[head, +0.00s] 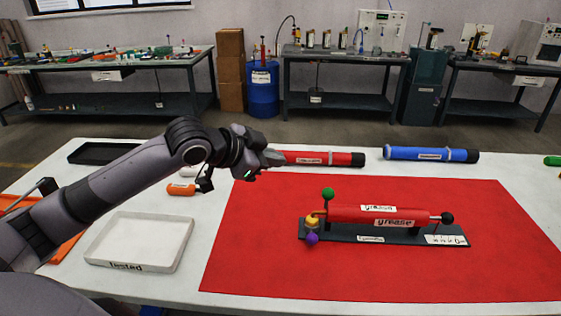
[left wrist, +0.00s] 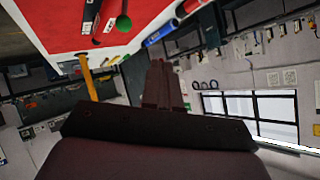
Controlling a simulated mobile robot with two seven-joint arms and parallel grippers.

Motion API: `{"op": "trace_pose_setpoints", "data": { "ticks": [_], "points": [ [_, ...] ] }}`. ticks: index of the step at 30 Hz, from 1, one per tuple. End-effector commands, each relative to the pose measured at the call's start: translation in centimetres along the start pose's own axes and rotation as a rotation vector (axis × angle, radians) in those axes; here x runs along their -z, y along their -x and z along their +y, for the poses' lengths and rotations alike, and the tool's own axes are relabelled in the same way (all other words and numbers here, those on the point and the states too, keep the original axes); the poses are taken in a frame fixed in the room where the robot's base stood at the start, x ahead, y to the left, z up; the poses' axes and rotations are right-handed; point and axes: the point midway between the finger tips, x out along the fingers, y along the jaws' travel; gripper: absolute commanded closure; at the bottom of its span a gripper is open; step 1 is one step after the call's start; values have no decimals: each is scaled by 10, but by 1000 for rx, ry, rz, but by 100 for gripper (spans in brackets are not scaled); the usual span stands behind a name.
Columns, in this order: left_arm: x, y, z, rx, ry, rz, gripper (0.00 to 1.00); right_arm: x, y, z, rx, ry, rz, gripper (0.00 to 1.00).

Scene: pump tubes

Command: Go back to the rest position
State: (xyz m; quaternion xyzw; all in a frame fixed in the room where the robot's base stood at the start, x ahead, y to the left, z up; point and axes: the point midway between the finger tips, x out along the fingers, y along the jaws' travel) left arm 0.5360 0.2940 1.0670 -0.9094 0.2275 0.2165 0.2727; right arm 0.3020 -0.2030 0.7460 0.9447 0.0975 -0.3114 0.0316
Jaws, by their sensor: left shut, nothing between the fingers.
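My left arm reaches in from the left in the head view. Its gripper (head: 270,159) is shut and empty, raised above the table in front of a red tube (head: 322,158); I cannot tell whether it touches that tube. The shut fingers also show in the left wrist view (left wrist: 163,84), pointing away from the table toward the room. A red grease pump (head: 368,215) lies on a dark base (head: 345,233) on the red mat (head: 270,230), with green, yellow, purple and black knobs. My right gripper is in neither view.
A white tray labelled "tested" (head: 185,250) sits at the front left of the white table (head: 60,185). A black tray (head: 100,147), an orange item (head: 180,190) and a blue tube (head: 430,154) are also on it. The mat's front is clear. Workbenches (head: 340,62) stand behind.

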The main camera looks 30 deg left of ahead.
Motion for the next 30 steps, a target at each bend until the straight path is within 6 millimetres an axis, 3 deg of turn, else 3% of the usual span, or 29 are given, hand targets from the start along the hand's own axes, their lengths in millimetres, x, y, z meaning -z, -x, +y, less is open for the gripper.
{"op": "trace_pose_setpoints", "data": {
  "ticks": [16,19,23,30],
  "points": [
    [0,1,0,0,0,0,100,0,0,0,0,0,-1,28],
    [-4,-3,9,-12,4,-8,100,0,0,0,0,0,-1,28],
    [-22,-13,46,-56,20,-44,100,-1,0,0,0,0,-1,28],
    [-75,-18,145,-132,113,-170,100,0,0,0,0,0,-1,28]
  ]
}}
